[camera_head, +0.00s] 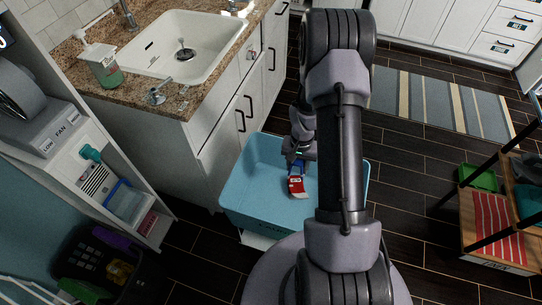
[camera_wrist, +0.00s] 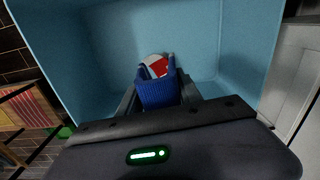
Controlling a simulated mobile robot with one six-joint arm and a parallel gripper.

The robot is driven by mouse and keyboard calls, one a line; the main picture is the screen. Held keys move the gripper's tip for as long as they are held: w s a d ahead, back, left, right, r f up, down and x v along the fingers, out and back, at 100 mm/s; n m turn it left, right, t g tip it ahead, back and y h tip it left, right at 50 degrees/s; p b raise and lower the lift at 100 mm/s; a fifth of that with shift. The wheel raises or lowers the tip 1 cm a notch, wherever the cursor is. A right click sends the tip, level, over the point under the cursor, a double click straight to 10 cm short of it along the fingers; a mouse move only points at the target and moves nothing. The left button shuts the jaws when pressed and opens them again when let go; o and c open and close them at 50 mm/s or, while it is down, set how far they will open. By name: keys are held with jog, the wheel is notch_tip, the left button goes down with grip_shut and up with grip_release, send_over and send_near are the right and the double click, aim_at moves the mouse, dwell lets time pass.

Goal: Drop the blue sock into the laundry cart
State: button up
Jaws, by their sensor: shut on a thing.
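The blue sock (camera_head: 296,170) hangs from my gripper (camera_head: 298,157), over the open laundry cart (camera_head: 246,203). Its lower part looks red and white. In the wrist view the ribbed blue part of the sock (camera_wrist: 158,92) is pinched between my two fingers (camera_wrist: 160,100), with the red and white part beyond it. The light blue walls of the cart (camera_wrist: 105,40) surround it in that view. The exact height of the sock above the cart floor is hard to tell. My arm hides the cart's right part in the head view.
A sink counter (camera_head: 185,100) with white cabinets stands close behind the cart at left. A dark basket (camera_head: 95,265) is at lower left. A shelf rack (camera_head: 490,230) stands at right. A striped rug (camera_head: 440,103) and dark floor lie behind my arm.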

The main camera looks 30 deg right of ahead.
jog(key=shift+s+d+f+m, duration=0.2)
jog(key=shift+s+d+f, duration=0.1)
jog(key=shift+d+f, duration=0.2)
jog(key=shift+s+d+f+m, duration=0.2)
jog(key=shift+s+d+f, duration=0.15)
jog(key=shift+f, duration=0.2)
jog(key=shift+d+f, duration=0.1)
jog(key=shift+f, duration=0.15)
notch_tip(320, 180, down, 6)
jog(key=b, duration=0.4)
jog(key=shift+r, duration=0.2)
jog(key=shift+r, duration=0.1)
